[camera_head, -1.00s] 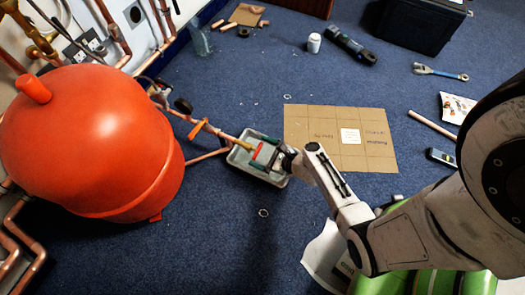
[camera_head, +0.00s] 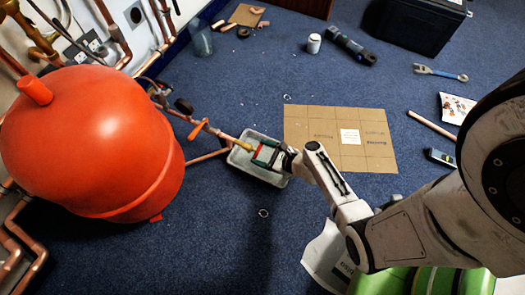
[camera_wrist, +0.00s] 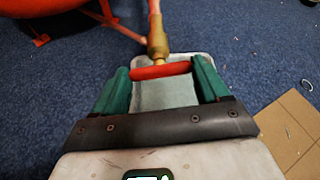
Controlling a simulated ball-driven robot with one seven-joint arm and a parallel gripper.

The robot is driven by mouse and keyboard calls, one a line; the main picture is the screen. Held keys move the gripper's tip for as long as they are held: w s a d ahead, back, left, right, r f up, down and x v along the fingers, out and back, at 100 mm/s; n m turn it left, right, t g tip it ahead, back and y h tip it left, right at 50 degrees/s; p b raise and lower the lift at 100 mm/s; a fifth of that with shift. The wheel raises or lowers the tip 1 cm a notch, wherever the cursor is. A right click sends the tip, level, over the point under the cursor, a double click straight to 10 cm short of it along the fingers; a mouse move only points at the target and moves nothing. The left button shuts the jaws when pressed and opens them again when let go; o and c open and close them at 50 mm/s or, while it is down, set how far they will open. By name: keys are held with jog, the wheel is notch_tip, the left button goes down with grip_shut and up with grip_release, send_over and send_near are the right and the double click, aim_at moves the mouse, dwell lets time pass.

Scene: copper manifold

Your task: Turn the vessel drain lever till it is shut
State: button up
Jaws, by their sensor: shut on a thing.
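The drain lever is a red bar (camera_wrist: 160,71) on a brass valve (camera_wrist: 158,42) at the end of a copper pipe. In the wrist view it lies crosswise to the pipe. My gripper (camera_wrist: 161,75) has one green finger at each end of the bar and is shut on it. In the head view my gripper (camera_head: 257,153) and the small red lever are over a grey tray (camera_head: 273,180). The pipe runs back to the large orange-red vessel (camera_head: 95,140) at the left.
A second, orange lever (camera_head: 198,130) sits farther up the pipe. A cardboard sheet (camera_head: 300,125) lies right of the tray. A white tub (camera_head: 314,43), a wrench (camera_head: 440,73) and a black case (camera_head: 420,25) lie farther back.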

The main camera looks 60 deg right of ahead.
jog(key=shift+d+r+m+y+p, duration=0.15)
jog(key=shift+m+y+p, duration=0.15)
jog(key=shift+m+p, duration=0.3)
jog(key=shift+m+y, duration=0.3)
jog(key=o, duration=1.1)
jog(key=shift+c, duration=0.2)
jog(key=shift+s, duration=0.1)
jog(key=p+v, duration=0.4)
jog(key=v, duration=0.6)
jog(key=shift+s, duration=0.3)
